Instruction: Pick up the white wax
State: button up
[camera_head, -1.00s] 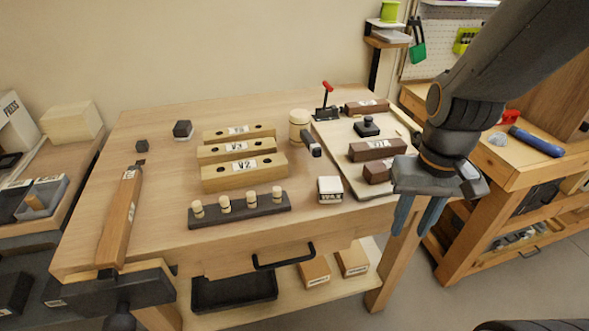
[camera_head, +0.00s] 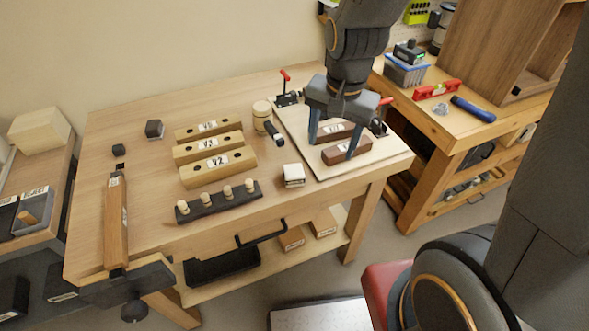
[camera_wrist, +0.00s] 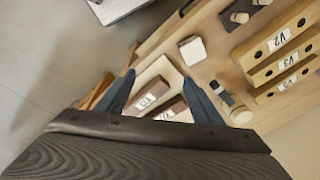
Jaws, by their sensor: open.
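The white wax (camera_head: 293,175) is a small white-topped block on the bench, just left of the pale board's front left corner. It also shows in the wrist view (camera_wrist: 192,50), above and beyond the fingertips. My gripper (camera_head: 331,148) is open and points down over the pale board (camera_head: 375,162), to the right of the wax and apart from it. Two dark brown blocks (camera_head: 346,151) lie on the board by the fingers. In the wrist view they show between the fingers, and I cannot tell whether a finger touches one.
Left of the wax stand a dark rack with wooden pegs (camera_head: 218,203) and several long wooden blocks (camera_head: 217,166). A mallet (camera_head: 263,115) lies behind the wax. Red-handled clamps (camera_head: 286,88) stand at the board's edges. Bare bench top surrounds the wax at its left and front.

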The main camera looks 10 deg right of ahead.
aim_at(294, 171)
jog(key=a+f+m, duration=0.1)
jog(key=a+m, duration=0.1)
jog(key=m, duration=0.1)
jog(key=w+a+f+m+g, duration=0.1)
jog(key=a+f+m, duration=0.1)
jog(key=a+m, duration=0.1)
jog(key=w+a+f+m, duration=0.1)
jog(key=a+m, duration=0.2)
jog(key=m, duration=0.1)
jog(key=shift+f+g, duration=0.15)
jog(key=shift+g, duration=0.15)
jog(key=shift+f, duration=0.95)
jog(key=shift+w+f+p, duration=0.2)
jog(key=shift+f+p, duration=0.4)
jog(key=shift+f, duration=0.9)
jog(key=shift+w+f+p, duration=0.2)
jog(key=shift+f+p, duration=0.4)
jog(key=shift+f, duration=0.9)
jog(key=c, duration=1.2)
